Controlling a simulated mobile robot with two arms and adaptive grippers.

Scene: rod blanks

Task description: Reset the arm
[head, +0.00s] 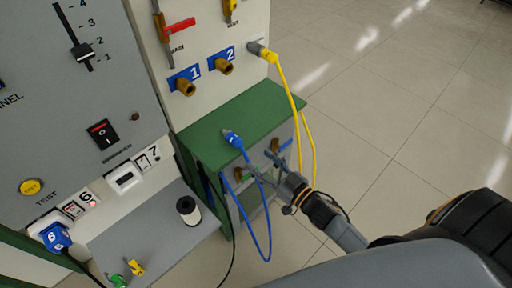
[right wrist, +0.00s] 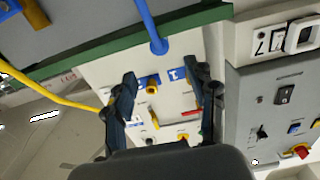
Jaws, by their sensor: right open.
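My right arm comes in from the lower right in the head view. Its gripper (head: 264,160) is open beside the front of the green-topped cabinet (head: 215,128), with nothing visible between its fingers. The open fingers also show in the right wrist view (right wrist: 160,72), with the panel and its brass fittings beyond them. A blue cable (head: 267,232) hangs close to the gripper in the head view, and its plug end (head: 233,138) lies at the green top. I cannot tell whether the cable touches a finger. My left gripper is not in view.
A yellow hose (head: 286,80) runs from a grey connector beside label 2 and hangs down near my right gripper. A blue plug (head: 56,236) sits at socket 6. The floor at right is clear.

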